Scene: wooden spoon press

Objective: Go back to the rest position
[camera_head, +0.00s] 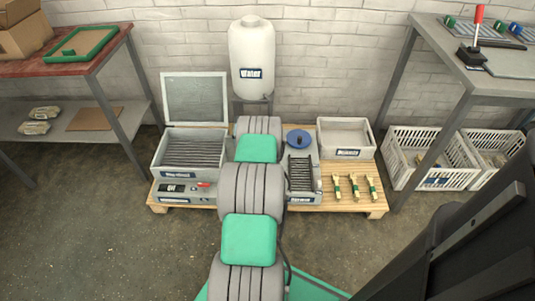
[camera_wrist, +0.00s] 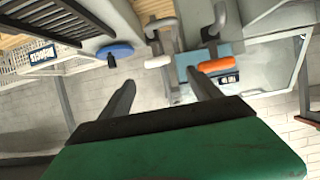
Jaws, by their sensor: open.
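My arm (camera_head: 250,200), grey with green panels, runs up the middle of the camera_head view, over the workstation on the pallet. My gripper is hidden there. In the wrist view my gripper (camera_wrist: 161,80) shows as two dark fingers spread apart beyond a green housing. No object is seen between them. The wrist view looks tilted and roughly upside down over the workstation. A blue disc (camera_wrist: 115,50) is beyond the left finger. An orange part (camera_wrist: 212,65) and a white part (camera_wrist: 158,62) on grey brackets are beyond the fingertips.
The pallet (camera_head: 375,206) holds an open-lidded steel box (camera_head: 165,153), a grey bin (camera_head: 345,137) and several small brush-like pieces (camera_head: 354,187). A white water tank (camera_head: 251,60) stands behind. Tables (camera_head: 75,66) (camera_head: 455,70) flank it; white crates (camera_head: 405,172) are right. Front-left floor is clear.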

